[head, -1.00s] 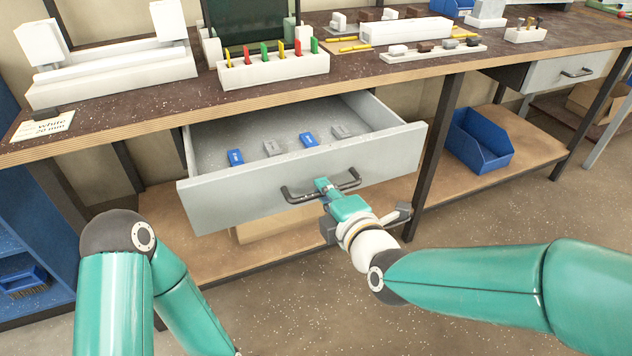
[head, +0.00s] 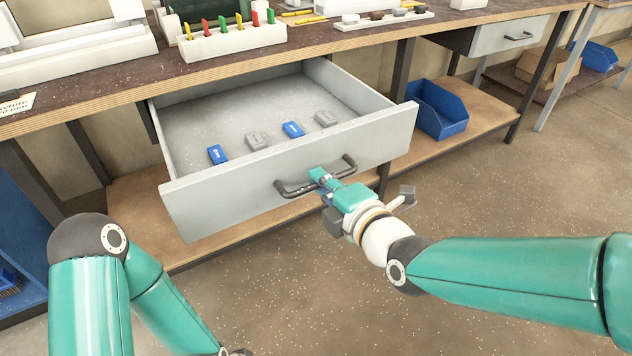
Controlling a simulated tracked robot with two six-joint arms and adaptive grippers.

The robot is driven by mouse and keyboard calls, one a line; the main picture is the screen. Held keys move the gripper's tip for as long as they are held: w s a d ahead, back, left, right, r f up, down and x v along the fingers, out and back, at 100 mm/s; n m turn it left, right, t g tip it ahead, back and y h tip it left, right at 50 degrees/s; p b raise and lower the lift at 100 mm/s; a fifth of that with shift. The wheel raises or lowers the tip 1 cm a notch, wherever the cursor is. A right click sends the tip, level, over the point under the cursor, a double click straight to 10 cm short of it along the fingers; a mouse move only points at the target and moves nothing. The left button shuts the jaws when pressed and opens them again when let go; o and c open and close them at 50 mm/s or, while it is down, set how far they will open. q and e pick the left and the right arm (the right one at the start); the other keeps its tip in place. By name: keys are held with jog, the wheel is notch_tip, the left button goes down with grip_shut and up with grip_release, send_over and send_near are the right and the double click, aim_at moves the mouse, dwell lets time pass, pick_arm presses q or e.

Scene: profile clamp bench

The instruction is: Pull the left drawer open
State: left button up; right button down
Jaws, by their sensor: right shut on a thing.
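The left drawer (head: 300,180) is a grey metal drawer under the workbench, standing well out from the bench with its inside in view. Its dark bar handle (head: 284,189) is on the front panel. My right gripper (head: 318,177) is shut on the middle of this handle; its fingertips partly hide the bar. Blue blocks (head: 217,154) and grey blocks (head: 257,141) lie on the drawer floor. My left arm is at the lower left, apart from the drawer, and its gripper is out of the picture.
The bench top (head: 120,90) carries a white rack (head: 232,42) of coloured pieces and other parts. A second drawer (head: 508,36) at the right is shut. A blue bin (head: 437,110) stands on the lower shelf. The floor in front is clear.

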jog(key=c, duration=1.3)
grip_release()
jog(key=shift+f, duration=0.25)
jog(key=shift+o, duration=0.5)
jog(key=shift+r, duration=0.15)
jog(key=shift+s+d+r, duration=0.1)
jog(key=shift+s, duration=0.05)
jog(key=v, duration=0.7)
